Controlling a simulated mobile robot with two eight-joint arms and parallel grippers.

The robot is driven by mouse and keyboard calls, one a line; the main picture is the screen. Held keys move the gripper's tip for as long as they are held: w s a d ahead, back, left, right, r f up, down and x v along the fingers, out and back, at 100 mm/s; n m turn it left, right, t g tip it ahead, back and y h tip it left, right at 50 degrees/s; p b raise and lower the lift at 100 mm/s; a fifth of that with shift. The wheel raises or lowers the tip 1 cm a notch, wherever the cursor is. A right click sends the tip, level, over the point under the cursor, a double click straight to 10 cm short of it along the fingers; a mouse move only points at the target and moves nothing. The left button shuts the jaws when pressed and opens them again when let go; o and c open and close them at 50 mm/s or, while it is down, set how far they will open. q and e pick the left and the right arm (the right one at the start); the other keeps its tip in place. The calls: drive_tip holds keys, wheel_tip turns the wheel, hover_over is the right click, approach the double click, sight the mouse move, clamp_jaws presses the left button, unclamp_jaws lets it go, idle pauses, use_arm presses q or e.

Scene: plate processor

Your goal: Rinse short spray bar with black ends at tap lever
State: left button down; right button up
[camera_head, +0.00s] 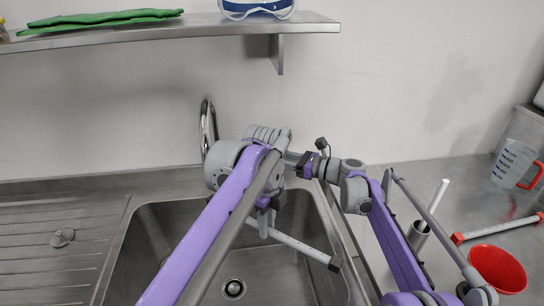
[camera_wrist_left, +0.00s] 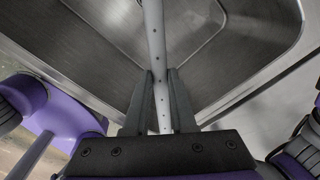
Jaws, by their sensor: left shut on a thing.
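The short spray bar with black ends (camera_head: 295,243) is a pale tube over the sink basin, with one black end showing at its lower right. My left gripper (camera_head: 264,222) is shut on it. In the left wrist view the bar (camera_wrist_left: 155,40), with a row of small holes, passes between both fingers of the gripper (camera_wrist_left: 161,100). A chrome tap spout (camera_head: 207,125) rises behind the basin, partly hidden by my left arm; I cannot make out its lever. My right arm's wrist (camera_head: 318,166) is behind the basin's right side; its fingertips are hidden behind my left arm.
The sink basin (camera_head: 140,250) has a drain (camera_head: 233,288) and a drainboard (camera_head: 50,250) at left. At right are a red funnel-like cup (camera_head: 497,268), a red-ended bar (camera_head: 497,228), a jug (camera_head: 514,163) and a grey holder (camera_head: 419,234). A shelf (camera_head: 180,28) hangs above.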

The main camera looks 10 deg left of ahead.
sight(298, 242)
use_arm(q)
drive_tip(key=shift+d, duration=0.15)
drive_tip(key=shift+s+d+p, duration=0.15)
drive_tip(key=shift+s+d, duration=0.4)
drive_tip(key=shift+d, duration=0.65)
drive_tip(key=shift+s+d+p, duration=0.1)
drive_tip(key=shift+s+d, duration=0.4)
drive_tip(key=shift+d, duration=0.65)
drive_tip(key=shift+s+d+p, duration=0.15)
drive_tip(key=shift+s+d, duration=0.4)
drive_tip(key=shift+d, duration=0.65)
drive_tip(key=shift+r, duration=0.1)
drive_tip(key=shift+s+d+r+p, duration=0.3)
drive_tip(key=shift+d+r+p, duration=0.25)
drive_tip(key=shift+d+r, duration=0.1)
drive_tip(key=shift+s+d+r+p, duration=0.25)
drive_tip(key=shift+d+r+p, duration=0.3)
drive_tip(key=shift+d, duration=0.15)
drive_tip(key=shift+s+d+r+p, duration=0.3)
drive_tip(key=shift+d+r+p, duration=0.25)
drive_tip(key=shift+d, duration=0.1)
drive_tip(key=shift+s+d+r, duration=0.15)
drive_tip(key=shift+d+r, duration=0.05)
drive_tip(key=shift+d, duration=0.1)
